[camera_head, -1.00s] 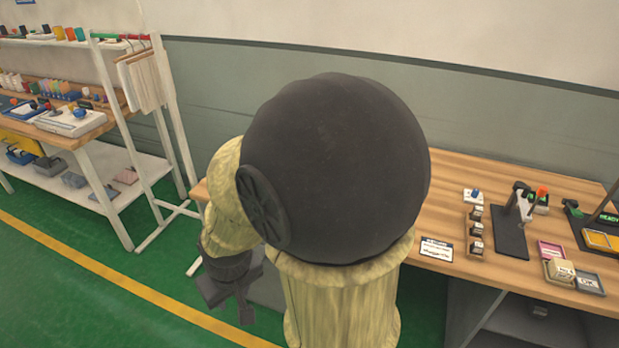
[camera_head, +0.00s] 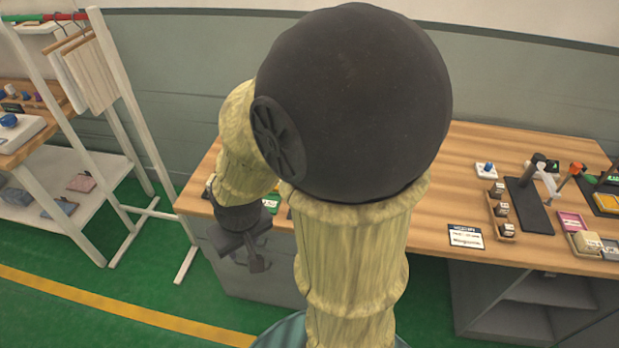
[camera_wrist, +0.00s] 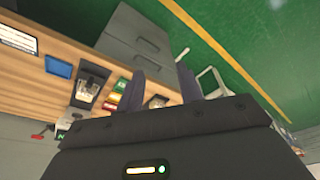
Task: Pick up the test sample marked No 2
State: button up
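Small dark sample blocks with pale labels (camera_head: 501,209) stand in a row in a wooden holder on the workbench (camera_head: 470,150), right of my arm. Their label numbers are too small to read, so I cannot tell which is No 2. My gripper (camera_head: 248,268) hangs in front of the bench's left end, well away from the blocks. In the wrist view its two dark fingers (camera_wrist: 172,92) are spread apart with nothing between them.
A label card (camera_head: 466,237) lies near the bench's front edge. A black stand (camera_head: 530,205) and a pink tray (camera_head: 572,222) sit right of the blocks. A white rack (camera_head: 140,140) stands at left. Green floor (camera_head: 60,255) in front is clear.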

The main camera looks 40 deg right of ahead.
jog(key=shift+w, duration=0.2)
jog(key=o, duration=0.3)
jog(key=shift+s+a, duration=0.1)
jog(key=shift+s, duration=0.25)
jog(key=o, duration=0.4)
jog(key=shift+f, duration=0.2)
jog(key=shift+c, duration=0.2)
jog(key=o, duration=0.3)
jog(key=w+d+f+n+b, duration=0.1)
jog(key=f, duration=0.5)
jog(key=w+d+f+n+h+b, duration=0.1)
jog(key=w+f+n, duration=0.1)
jog(key=f, duration=0.5)
jog(key=shift+w+f+n, duration=0.15)
jog(key=shift+w+n, duration=0.05)
jog(key=shift+n, duration=0.1)
jog(key=d+f+n+h+b, duration=0.3)
jog(key=d+f+n+h, duration=0.2)
jog(key=d+f, duration=0.4)
jog(key=d+f+n+t+h+b, duration=0.1)
jog(key=d+f+n+t+h, duration=0.1)
jog(key=d+n+h, duration=0.35)
jog(key=w+d+r+n+t+h+b, duration=0.1)
jog(key=w+d+r+n+t+h, duration=0.1)
jog(key=w+r+n+t, duration=0.2)
jog(key=r+n+t, duration=0.1)
jog(key=n+t, duration=0.2)
jog(key=n, duration=0.5)
jog(key=shift+w+d+r+b, duration=0.15)
jog(key=shift+d+r+b, duration=0.2)
